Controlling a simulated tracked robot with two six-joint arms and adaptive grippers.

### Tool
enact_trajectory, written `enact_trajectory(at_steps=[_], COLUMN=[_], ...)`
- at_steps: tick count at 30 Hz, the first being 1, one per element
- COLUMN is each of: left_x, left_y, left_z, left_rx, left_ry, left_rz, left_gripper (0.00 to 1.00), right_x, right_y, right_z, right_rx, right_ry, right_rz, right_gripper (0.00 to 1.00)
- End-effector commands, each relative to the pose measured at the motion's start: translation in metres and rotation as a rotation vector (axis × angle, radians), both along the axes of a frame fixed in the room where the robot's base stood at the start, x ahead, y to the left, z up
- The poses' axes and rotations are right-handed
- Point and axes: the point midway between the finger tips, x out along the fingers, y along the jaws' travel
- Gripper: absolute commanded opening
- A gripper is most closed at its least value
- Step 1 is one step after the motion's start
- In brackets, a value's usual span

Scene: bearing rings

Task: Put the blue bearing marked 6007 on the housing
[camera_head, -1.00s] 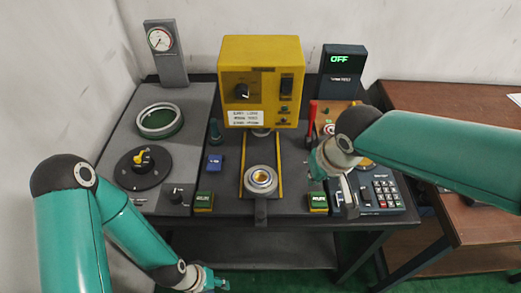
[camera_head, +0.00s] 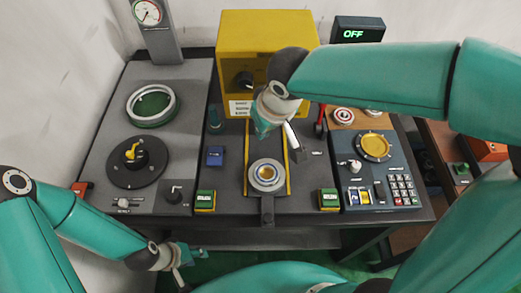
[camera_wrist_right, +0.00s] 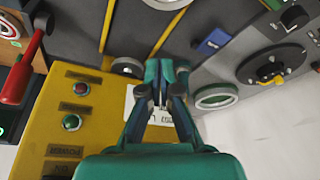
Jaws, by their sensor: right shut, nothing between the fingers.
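I cannot make out a blue bearing or the marking 6007 in either view. A round grey stepped piece with a gold-coloured centre (camera_head: 266,174), which looks like the housing, sits on the slide between two yellow rails. Its near side also shows at the top of the right wrist view (camera_wrist_right: 168,3). My right gripper (camera_head: 264,131) is shut and empty in front of the yellow press, above and behind that piece. In the right wrist view its fingertips (camera_wrist_right: 166,68) are together. My left gripper (camera_head: 200,252) hangs low at the bench's front left, too small to judge.
The yellow press (camera_head: 265,45) stands behind, with a red lever (camera_head: 320,119) at its right. A wooden board with a red-and-white round piece (camera_head: 343,115) and a keypad panel (camera_head: 402,188) are at right. Green-topped buttons (camera_head: 205,200) flank the slide. A dial plate (camera_head: 137,162) is at left.

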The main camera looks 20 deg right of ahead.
Motion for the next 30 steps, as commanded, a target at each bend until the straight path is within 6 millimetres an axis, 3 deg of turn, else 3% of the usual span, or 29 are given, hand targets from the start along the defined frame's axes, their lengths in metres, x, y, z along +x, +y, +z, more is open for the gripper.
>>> enact_trajectory(at_steps=[14,20,30], left_x=[0.0,0.0,0.0], left_y=[0.0,0.0,0.0], left_z=[0.0,-0.001,-0.004], left_rx=[0.0,0.0,0.0], left_ry=[0.0,0.0,0.0], left_rz=[0.001,0.001,0.001], left_gripper=[0.4,0.4,0.4], right_x=[0.005,0.014,0.035], right_y=[0.011,0.013,0.019], right_z=[-0.008,-0.035,-0.101], right_rx=[-0.002,-0.003,-0.001], right_ry=[0.003,0.005,0.006], right_rz=[0.025,0.026,0.026], right_gripper=[0.0,0.0,0.0])
